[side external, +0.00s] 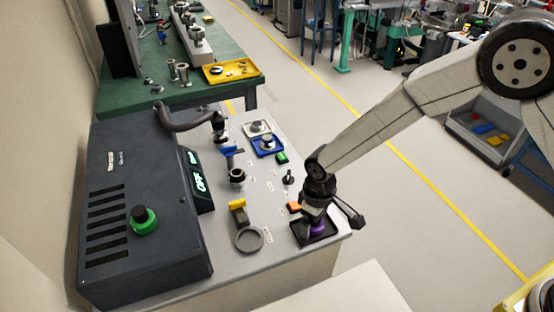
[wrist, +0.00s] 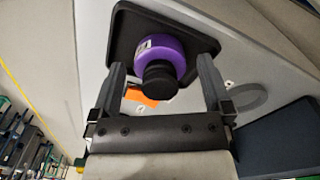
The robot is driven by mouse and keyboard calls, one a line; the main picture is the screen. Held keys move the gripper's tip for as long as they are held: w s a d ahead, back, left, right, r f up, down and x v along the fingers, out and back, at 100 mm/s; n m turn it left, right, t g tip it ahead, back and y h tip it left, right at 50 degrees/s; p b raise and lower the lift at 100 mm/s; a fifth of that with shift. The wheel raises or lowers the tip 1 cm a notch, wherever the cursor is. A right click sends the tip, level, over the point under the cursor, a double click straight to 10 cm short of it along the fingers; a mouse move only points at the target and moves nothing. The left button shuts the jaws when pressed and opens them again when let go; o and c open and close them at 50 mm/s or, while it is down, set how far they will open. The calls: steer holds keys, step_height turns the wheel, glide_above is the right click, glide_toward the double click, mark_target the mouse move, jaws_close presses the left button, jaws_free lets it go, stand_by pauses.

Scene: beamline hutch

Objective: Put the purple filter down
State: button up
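The purple filter (wrist: 158,48), a short purple cylinder with a black knob, sits on a black square tray (wrist: 122,32) in the wrist view. My gripper (wrist: 161,62) is open, with one finger on each side of the filter and a visible gap on both sides. In the side view, the purple filter (side external: 317,230) shows low on the black tray (side external: 300,236) at the bench's front right corner. My gripper (side external: 316,212) is just above it, pointing down, and hides part of it.
An orange block (side external: 294,207) lies beside the tray. A grey ring (side external: 249,239) and yellow block (side external: 237,204) are to the left. A dark instrument box (side external: 150,200) fills the bench's left side. A blue tray (side external: 267,146) is farther back.

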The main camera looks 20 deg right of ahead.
steer(key=shift+r, duration=0.15)
step_height(320, 180, up, 12)
stand_by(0.8)
stand_by(0.4)
steer(key=s+d+m+t, duration=0.1)
steer(key=s+d+m, duration=0.1)
steer(key=s+d, duration=0.2)
steer(key=s+d+m, duration=0.2)
steer(key=s+d, duration=0.2)
steer(key=d, duration=0.6)
steer(key=s+d+r+m+t, duration=0.1)
steer(key=s+d+m, duration=0.1)
steer(key=s+d, duration=0.2)
steer(key=d, duration=0.3)
steer(key=shift+s+d+t, duration=0.25)
steer(key=shift+s+t, duration=0.05)
